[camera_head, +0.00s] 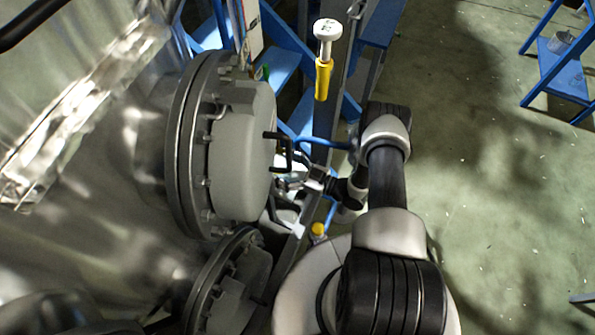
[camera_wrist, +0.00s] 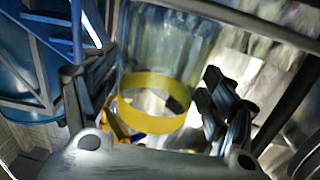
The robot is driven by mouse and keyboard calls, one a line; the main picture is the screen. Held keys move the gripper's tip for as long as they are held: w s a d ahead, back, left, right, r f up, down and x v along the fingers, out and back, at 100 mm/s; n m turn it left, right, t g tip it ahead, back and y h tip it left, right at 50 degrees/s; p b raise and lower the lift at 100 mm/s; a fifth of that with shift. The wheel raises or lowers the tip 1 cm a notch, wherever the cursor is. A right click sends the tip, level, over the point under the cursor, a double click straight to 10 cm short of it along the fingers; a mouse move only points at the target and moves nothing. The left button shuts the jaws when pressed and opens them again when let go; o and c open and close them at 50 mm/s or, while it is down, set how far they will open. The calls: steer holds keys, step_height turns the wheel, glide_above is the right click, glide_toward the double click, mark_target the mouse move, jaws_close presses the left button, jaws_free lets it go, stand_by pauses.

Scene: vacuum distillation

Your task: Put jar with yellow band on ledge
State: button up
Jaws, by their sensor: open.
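A clear glass jar (camera_wrist: 168,50) with a yellow band (camera_wrist: 158,112) around its lower part fills the middle of the wrist view. My gripper (camera_wrist: 141,82) is open, with one finger on each side of the jar; I cannot tell whether either finger touches it. In the head view my gripper (camera_head: 290,184) is beside the large grey flanged cover, at the end of my bent arm. The jar is not clearly visible in the head view. I cannot tell which surface is the ledge.
A large metal vessel with a grey flanged cover (camera_head: 240,150) stands close on the left. A yellow and white valve handle (camera_head: 324,75) rises behind my arm. Blue framing (camera_head: 283,65) crosses the back. Open green floor (camera_head: 490,190) lies right, with a blue stand (camera_head: 562,70) beyond.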

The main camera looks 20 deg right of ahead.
steer(key=p+v, duration=0.1)
steer(key=v, duration=1)
steer(key=shift+s+d+p, duration=0.15)
steer(key=shift+p, duration=0.25)
